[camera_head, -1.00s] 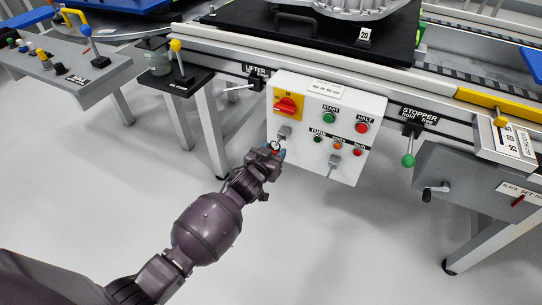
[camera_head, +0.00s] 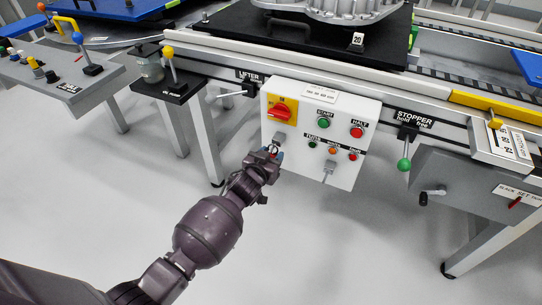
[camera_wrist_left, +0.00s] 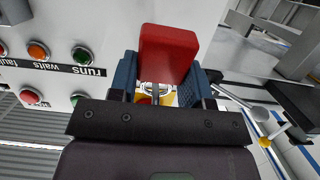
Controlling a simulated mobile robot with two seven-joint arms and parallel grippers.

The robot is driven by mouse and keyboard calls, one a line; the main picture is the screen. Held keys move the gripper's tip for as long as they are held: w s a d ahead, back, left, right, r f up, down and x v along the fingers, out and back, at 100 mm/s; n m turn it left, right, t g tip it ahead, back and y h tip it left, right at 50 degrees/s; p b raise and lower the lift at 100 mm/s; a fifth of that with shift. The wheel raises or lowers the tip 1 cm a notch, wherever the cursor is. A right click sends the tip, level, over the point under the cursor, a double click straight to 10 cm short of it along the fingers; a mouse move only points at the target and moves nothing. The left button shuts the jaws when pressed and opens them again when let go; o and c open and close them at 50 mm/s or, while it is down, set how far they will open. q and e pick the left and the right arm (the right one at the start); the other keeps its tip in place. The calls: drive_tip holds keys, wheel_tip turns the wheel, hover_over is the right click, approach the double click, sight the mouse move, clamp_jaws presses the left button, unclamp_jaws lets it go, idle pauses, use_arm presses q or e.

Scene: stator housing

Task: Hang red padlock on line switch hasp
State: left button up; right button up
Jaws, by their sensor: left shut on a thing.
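The red padlock (camera_wrist_left: 168,50) is held between the blue fingertips of my left gripper (camera_wrist_left: 165,80), body toward the top of the left wrist view. In the head view my left gripper (camera_head: 271,153) is just below the line switch, a red rotary knob (camera_head: 282,113) on a yellow plate. A small grey hasp (camera_head: 278,138) sits under that plate, right above the fingertips. In the left wrist view silver metal shows between the fingers, with yellow behind; I cannot tell whether shackle and hasp touch. My right gripper is not in view.
The white control box (camera_head: 352,110) carries green and red buttons, small lamps and a second grey hasp (camera_head: 329,168). The lifter lever (camera_head: 232,94) is to its left, the green-knobbed stopper lever (camera_head: 404,164) to its right. Open floor lies below.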

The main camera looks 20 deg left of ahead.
use_arm(q)
drive_tip(key=o, duration=1.1)
drive_tip(key=shift+c, duration=0.2)
drive_tip(key=shift+s+r, duration=0.2)
drive_tip(key=shift+s, duration=0.1)
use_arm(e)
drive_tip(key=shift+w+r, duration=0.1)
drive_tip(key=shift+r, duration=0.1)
use_arm(q)
drive_tip(key=shift+p+v, duration=0.65)
drive_tip(key=shift+v, duration=0.25)
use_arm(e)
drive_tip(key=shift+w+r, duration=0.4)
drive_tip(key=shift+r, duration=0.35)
use_arm(q)
drive_tip(key=shift+p+v, duration=0.4)
drive_tip(key=shift+v, duration=0.5)
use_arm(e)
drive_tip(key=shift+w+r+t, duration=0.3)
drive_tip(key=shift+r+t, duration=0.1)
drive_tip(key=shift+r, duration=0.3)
use_arm(q)
drive_tip(key=shift+s, duration=0.15)
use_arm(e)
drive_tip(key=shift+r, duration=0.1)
